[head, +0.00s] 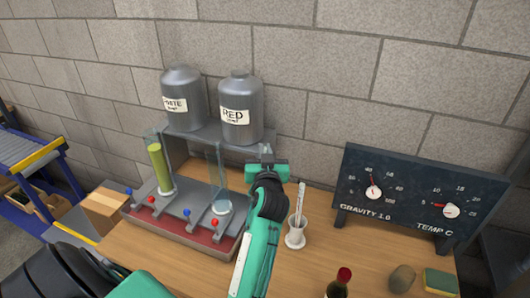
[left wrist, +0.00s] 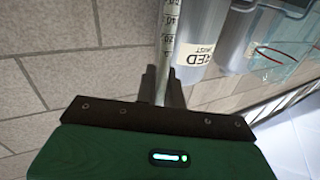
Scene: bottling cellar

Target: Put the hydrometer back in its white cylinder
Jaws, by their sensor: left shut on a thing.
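My left gripper (head: 266,152) is raised in front of the wall, to the right of the RED tank and clear of the cylinders. In the left wrist view its fingers (left wrist: 163,88) are shut on the hydrometer (left wrist: 169,38), a pale slim stem with scale marks. In the head view I cannot make out the held stem. The white cylinder (head: 159,165), a tall clear tube with yellow-green liquid, stands upright at the left of the rack, below the WHITE tank (head: 183,97). My gripper is well to its right. My right gripper is not in view.
A clear cylinder (head: 222,180) stands below the RED tank (head: 240,108). The rack base (head: 180,225) carries red and blue knobs. A white cup (head: 296,235) holds a pale stick. A gauge board (head: 415,195), a bottle (head: 339,284) and a sponge (head: 440,282) are to the right.

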